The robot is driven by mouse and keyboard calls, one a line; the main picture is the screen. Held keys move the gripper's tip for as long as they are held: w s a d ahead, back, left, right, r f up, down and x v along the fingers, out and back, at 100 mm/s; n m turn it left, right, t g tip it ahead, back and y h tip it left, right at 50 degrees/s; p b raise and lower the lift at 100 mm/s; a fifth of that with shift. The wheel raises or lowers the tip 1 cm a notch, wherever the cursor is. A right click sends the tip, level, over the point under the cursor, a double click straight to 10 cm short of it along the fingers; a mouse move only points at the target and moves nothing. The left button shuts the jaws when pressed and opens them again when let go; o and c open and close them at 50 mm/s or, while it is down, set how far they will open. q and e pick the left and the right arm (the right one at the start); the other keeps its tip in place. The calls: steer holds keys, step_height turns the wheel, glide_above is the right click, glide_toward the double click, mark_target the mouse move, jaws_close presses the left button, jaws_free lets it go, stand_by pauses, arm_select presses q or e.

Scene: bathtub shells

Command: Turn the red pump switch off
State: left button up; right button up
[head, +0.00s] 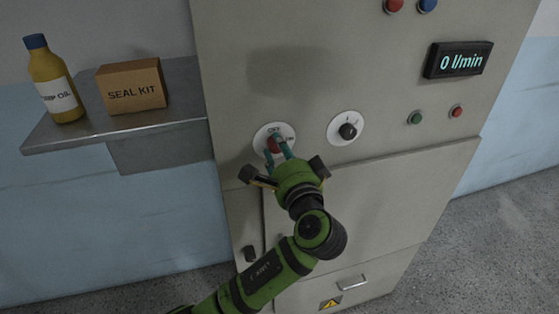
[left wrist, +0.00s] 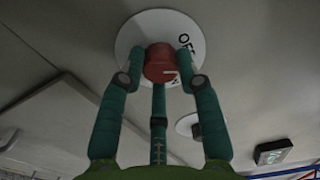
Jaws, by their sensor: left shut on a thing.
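The red pump switch (head: 274,145) is a round knob on a white dial plate (head: 262,134) on the front of the grey cabinet. The plate reads OFF at the top and a small word, probably ON, at the right. In the left wrist view the red knob (left wrist: 160,64) sits between my fingers. My left gripper (head: 278,148), green with teal fingers, is shut on the red knob. The fingers partly cover the knob, and I cannot tell clearly where its pointer stands. My right gripper is not in view.
A black knob (head: 348,131) on a white plate is to the right. A display (head: 459,60) reads 0 l/min. Green (head: 415,118) and red (head: 457,111) buttons sit below it. A shelf (head: 60,138) at left holds a SEAL KIT box (head: 131,87) and an oil bottle (head: 52,80).

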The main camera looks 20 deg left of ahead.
arm_select(q)
steer(key=n+b, duration=0.3)
steer(key=shift+f+n, duration=0.1)
steer(key=shift+n, duration=0.3)
steer(key=shift+n+b, duration=0.5)
steer(key=shift+n, duration=0.1)
steer(key=o, duration=1.1)
steer(key=shift+o, duration=0.2)
steer(key=shift+r, duration=0.2)
step_height(320, 180, up, 9)
steer(key=shift+r, duration=0.45)
